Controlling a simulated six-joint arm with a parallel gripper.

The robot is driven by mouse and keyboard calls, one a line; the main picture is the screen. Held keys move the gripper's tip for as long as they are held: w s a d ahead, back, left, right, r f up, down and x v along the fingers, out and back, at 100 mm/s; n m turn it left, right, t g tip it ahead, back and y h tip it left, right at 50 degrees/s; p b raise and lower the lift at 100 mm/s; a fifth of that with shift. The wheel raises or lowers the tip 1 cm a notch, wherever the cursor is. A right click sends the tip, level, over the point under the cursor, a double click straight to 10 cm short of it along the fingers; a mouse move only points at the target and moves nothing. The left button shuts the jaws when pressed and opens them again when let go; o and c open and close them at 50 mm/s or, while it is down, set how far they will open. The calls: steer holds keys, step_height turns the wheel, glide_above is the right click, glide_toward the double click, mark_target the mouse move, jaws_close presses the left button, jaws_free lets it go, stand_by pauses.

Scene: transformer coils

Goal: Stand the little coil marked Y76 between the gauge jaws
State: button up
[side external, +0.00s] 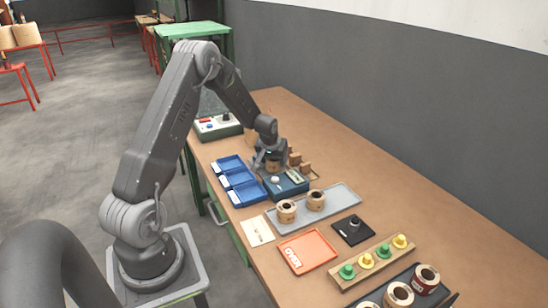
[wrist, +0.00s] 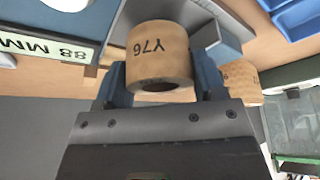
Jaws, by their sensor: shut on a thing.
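The little coil (wrist: 160,52) is a tan cardboard ring with dark Y76 lettering in the wrist view. My gripper (wrist: 162,78) is shut on it, one finger on each side, with the coil's open end towards the camera. In the side view my gripper (side external: 271,160) is at the back edge of the gauge (side external: 287,187), a dark blue box with a small display. In the wrist view, the gauge's 88 MM label (wrist: 45,45) shows upside down at the left, and grey metal lies behind the coil. I cannot tell whether the coil touches the gauge.
Blue bins (side external: 240,184) stand left of the gauge. A grey tray (side external: 345,195) with two coils lies in front. Brown blocks (side external: 305,167) stand behind. An orange OVER tray (side external: 308,252), a black pad (side external: 353,230) and a board of green and yellow pegs (side external: 373,262) are nearer.

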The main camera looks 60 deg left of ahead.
steer(key=shift+f, duration=0.85)
steer(key=o, duration=1)
steer(key=shift+c, duration=0.7)
steer(key=shift+o, duration=1.7)
steer(key=shift+r, duration=0.45)
step_height(320, 180, up, 7)
